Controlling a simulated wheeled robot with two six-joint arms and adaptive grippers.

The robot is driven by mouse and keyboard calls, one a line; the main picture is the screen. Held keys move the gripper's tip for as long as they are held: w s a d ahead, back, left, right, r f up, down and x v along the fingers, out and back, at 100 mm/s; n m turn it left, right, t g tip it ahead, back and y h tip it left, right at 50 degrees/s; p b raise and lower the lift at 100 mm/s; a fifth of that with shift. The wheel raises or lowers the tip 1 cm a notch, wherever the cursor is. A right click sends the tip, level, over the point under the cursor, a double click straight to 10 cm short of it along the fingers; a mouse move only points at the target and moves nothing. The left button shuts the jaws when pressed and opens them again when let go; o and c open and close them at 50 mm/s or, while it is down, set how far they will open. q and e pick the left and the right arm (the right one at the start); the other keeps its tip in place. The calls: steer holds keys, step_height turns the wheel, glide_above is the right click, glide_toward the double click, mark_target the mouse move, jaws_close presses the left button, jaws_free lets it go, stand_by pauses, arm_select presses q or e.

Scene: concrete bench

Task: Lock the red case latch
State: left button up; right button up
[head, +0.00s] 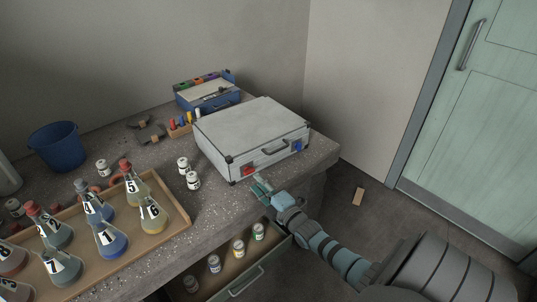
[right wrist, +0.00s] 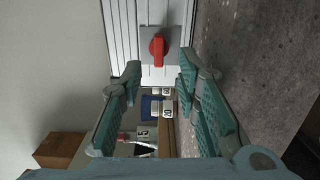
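A closed silver-grey case (head: 245,125) lies on the concrete bench. Its front face carries a red latch (head: 249,170) near the left corner, a handle and a blue latch (head: 297,146) near the right corner. My right gripper (head: 260,186) is just in front of and below the red latch. In the right wrist view the red latch (right wrist: 157,50) is a red knob with a lever on a grey plate, beyond and between the fingertips. The right gripper (right wrist: 160,76) is open there, with no contact visible. My left gripper is in neither view.
An open drawer (head: 250,283) with several small bottles lies below my right arm. A wooden tray (head: 182,205) of numbered flasks, white bottles (head: 193,181) and a blue bucket (head: 57,147) stand left of the case. A blue box (head: 207,92) stands behind it.

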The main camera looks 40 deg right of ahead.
steer(key=s, duration=0.7)
steer(key=shift+s+a, duration=0.15)
steer(key=shift+a, duration=0.25)
